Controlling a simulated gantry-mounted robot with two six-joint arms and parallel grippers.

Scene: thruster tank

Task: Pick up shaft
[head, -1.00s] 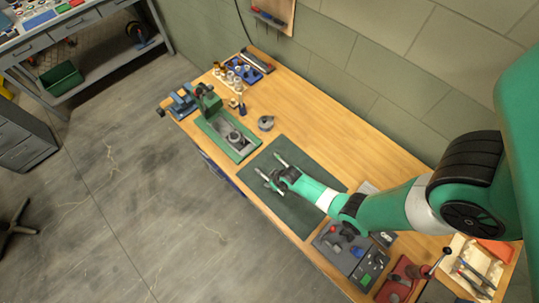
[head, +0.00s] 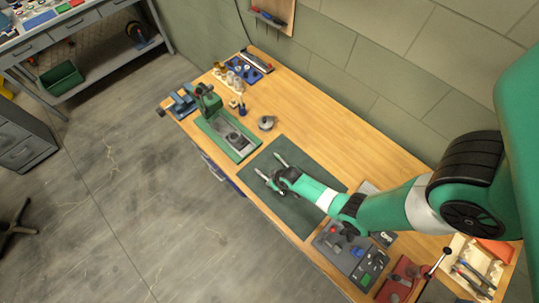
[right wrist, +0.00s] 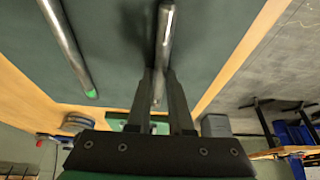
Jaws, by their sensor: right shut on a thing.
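Two slim grey metal shafts are at the dark green mat (head: 300,213). My right gripper (head: 271,183) is low over the mat. In the right wrist view its two fingers (right wrist: 161,100) are shut on one shaft (right wrist: 164,45), the one nearer the table's front edge, which also shows in the head view (head: 261,174). The other shaft (right wrist: 68,45) lies apart on the mat, with a green mark at its end; it also shows in the head view (head: 281,158). Whether the held shaft touches the mat is hard to tell. My left gripper is not in view.
A green fixture (head: 228,136) stands beyond the mat, with a round grey part (head: 266,123) beside it. A dark tray (head: 341,245) and a red block (head: 400,280) are at the near end. The bench's back middle is clear.

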